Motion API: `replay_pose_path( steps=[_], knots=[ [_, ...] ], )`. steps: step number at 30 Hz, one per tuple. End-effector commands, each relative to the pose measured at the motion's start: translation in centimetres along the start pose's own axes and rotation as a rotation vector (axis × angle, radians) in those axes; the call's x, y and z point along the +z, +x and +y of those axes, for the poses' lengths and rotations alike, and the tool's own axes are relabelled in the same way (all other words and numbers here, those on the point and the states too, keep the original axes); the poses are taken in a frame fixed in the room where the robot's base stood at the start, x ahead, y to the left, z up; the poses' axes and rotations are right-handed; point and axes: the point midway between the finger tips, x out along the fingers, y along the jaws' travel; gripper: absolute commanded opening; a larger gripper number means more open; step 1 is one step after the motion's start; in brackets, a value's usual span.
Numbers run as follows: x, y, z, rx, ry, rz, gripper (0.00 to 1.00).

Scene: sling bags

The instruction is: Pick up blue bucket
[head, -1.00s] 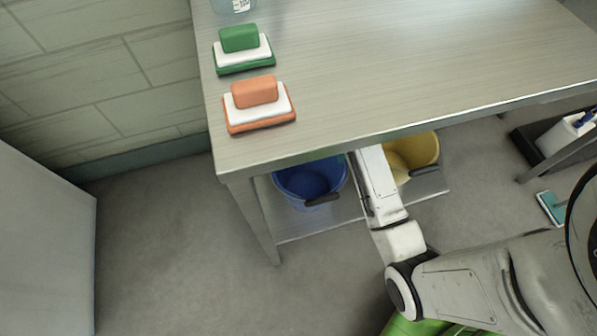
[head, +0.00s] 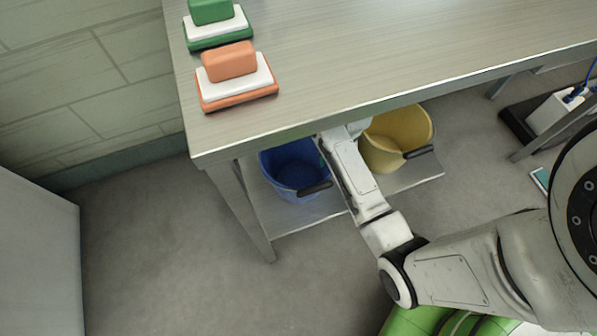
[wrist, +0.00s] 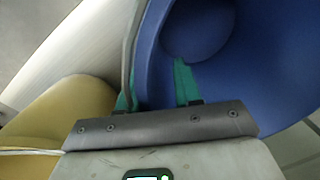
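The blue bucket (head: 291,172) stands on the low shelf under the metal table, with its dark handle grip at the front. It fills the right of the wrist view (wrist: 255,65). My gripper (wrist: 155,82) has teal fingers set apart. One finger is inside the bucket, and the other is outside its wall, partly hidden, so the rim runs between them. A gap shows between the inner finger and the wall. In the head view the gripper is mostly hidden by the tabletop and my arm.
A yellow bucket (head: 397,135) stands right of my arm. A table leg (head: 243,210) is at left.

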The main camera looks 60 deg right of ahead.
Motion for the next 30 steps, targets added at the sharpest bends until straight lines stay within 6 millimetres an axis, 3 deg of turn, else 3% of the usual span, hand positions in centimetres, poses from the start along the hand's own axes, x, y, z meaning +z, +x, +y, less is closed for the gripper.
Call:
replay_pose_path(
  steps=[4,15,30],
  knots=[
    [-0.03,-0.13,-0.02,0.0,0.0,0.001,0.34],
    [-0.02,-0.14,-0.04,-0.001,0.0,0.001,0.0],
    [-0.01,-0.13,-0.03,0.0,-0.001,0.0,0.0]
  ],
)
